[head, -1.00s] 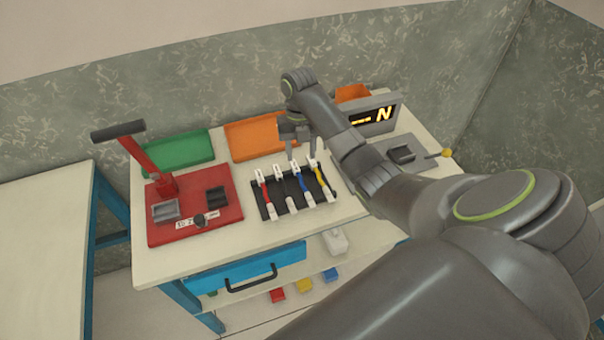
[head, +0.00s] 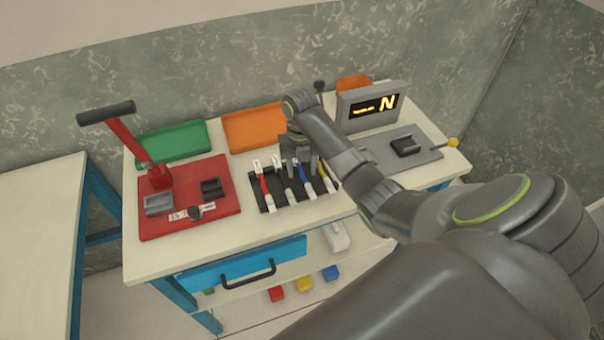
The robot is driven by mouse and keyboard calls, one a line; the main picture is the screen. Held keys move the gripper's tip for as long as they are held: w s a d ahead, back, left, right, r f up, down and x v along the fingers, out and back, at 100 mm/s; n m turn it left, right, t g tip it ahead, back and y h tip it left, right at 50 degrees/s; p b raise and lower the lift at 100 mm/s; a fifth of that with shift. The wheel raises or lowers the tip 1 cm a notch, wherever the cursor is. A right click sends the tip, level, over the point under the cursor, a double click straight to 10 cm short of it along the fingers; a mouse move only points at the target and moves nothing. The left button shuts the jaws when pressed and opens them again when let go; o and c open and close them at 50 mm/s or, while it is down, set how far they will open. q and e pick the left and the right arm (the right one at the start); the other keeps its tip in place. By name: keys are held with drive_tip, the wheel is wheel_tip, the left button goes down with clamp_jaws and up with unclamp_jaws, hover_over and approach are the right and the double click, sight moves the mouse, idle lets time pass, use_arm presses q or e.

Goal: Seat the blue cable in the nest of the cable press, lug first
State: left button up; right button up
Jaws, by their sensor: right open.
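The blue cable (head: 304,178) lies in a black rack (head: 263,203) between a grey cable and a yellow one, its white lug end toward the back. My right gripper (head: 302,170) is open, pointing down at the back of the rack, around or just above the blue cable's lug end. I cannot tell whether it touches the cable, and the gripper partly hides the lug ends there. The red cable press (head: 190,222) stands at the left with its lever (head: 130,140) raised. It carries a grey block (head: 158,204) and a black block (head: 212,187). My left gripper is not in view.
A green tray (head: 174,142) and an orange tray (head: 254,128) lie at the back. A grey display unit (head: 372,106) and a grey plate with a black block (head: 405,146) stand at the right. Clear tabletop lies in front of the press and rack.

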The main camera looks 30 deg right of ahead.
clamp_jaws()
idle(0.3)
